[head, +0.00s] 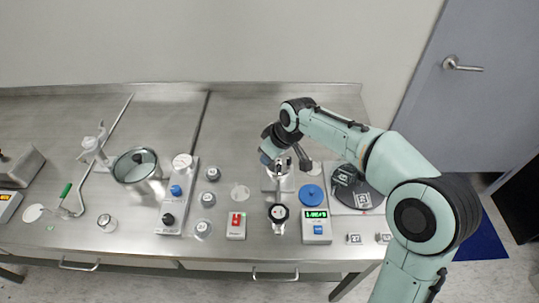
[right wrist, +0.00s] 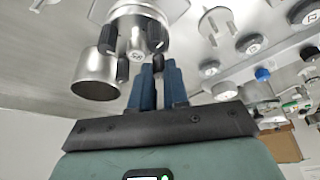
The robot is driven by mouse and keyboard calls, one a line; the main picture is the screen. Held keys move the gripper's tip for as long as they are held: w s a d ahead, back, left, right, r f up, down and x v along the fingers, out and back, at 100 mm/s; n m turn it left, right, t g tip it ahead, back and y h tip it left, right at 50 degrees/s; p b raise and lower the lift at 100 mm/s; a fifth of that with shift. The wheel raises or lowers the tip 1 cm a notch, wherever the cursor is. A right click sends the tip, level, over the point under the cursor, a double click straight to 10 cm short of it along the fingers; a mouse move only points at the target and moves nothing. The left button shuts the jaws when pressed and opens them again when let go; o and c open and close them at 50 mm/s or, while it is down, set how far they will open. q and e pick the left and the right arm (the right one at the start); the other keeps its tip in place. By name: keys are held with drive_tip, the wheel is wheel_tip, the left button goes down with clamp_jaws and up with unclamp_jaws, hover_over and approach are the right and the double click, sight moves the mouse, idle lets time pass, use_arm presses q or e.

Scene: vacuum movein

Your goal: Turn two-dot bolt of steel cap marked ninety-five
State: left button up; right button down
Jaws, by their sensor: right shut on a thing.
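The steel cap (right wrist: 133,22) has several black knob-like bolts around it and a small marking that looks like 95 on its face. It stands on a pale square base (head: 270,186) in the head view, partly hidden by my right arm. My right gripper (right wrist: 159,66) is at the cap's side, its blue fingers close around one black bolt (right wrist: 160,59). The dots on that bolt are hidden. Another bolt (right wrist: 156,35) faces the camera with a small light mark; I cannot count its dots. My left gripper is in neither view.
A blue disc (head: 312,195) and a green-display meter (head: 316,227) stand right of the base. A round dark plate (head: 369,197) lies farther right.

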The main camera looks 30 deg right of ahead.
drive_tip(key=shift+m, duration=0.3)
drive_tip(key=c, duration=1.4)
unclamp_jaws()
drive_tip(key=p+v, duration=0.1)
drive_tip(key=v, duration=1.2)
drive_tip(key=shift+r, duration=0.3)
drive_tip(key=shift+a, duration=0.1)
